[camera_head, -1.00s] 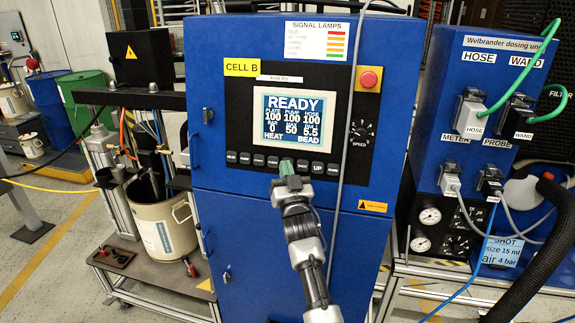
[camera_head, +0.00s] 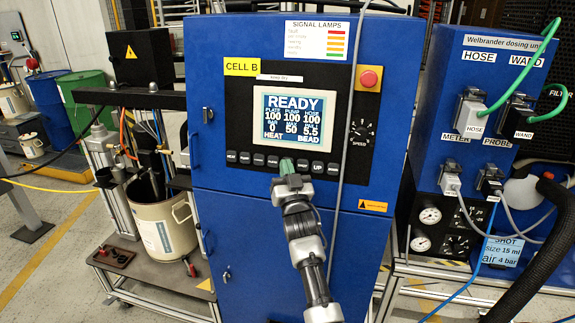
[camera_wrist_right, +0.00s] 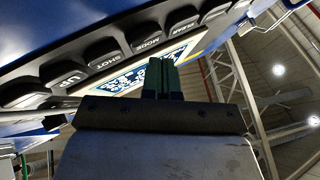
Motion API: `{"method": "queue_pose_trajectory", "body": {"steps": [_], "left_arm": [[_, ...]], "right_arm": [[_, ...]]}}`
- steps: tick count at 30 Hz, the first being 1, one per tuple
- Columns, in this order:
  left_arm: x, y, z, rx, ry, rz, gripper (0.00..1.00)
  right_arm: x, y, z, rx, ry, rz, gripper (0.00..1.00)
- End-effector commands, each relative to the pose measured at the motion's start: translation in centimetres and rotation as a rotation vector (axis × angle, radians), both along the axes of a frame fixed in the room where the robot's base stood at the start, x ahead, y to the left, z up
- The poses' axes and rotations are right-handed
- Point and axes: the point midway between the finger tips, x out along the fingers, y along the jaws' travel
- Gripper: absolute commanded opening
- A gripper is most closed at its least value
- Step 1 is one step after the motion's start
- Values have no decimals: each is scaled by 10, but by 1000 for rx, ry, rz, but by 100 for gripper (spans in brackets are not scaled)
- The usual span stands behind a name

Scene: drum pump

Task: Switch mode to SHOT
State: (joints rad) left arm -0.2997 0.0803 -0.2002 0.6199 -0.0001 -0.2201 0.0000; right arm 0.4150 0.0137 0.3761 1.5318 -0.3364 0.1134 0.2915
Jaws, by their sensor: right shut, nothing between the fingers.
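The panel screen (camera_head: 293,117) reads READY, with HEAT at bottom left and BEAD at bottom right. Below it runs a row of dark buttons. My left gripper is not in view.
A red stop button (camera_head: 369,78) and a speed dial (camera_head: 361,133) sit right of the screen. A grey cable hangs down the cabinet front beside the screen. The blue dosing unit (camera_head: 484,72) with hoses stands at the right. A beige drum (camera_head: 163,230) stands at the left.

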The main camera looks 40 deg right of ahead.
Motion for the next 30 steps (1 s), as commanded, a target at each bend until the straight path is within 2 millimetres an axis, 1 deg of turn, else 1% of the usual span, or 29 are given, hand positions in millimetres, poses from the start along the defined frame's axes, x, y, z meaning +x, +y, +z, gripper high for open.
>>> {"method": "queue_pose_trajectory", "body": {"steps": [4, 30], "left_arm": [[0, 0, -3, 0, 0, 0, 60], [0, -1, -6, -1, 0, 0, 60]], "right_arm": [[3, -3, -1, -1, 0, 0, 0], [7, -8, -2, -2, 0, -1, 0]]}}
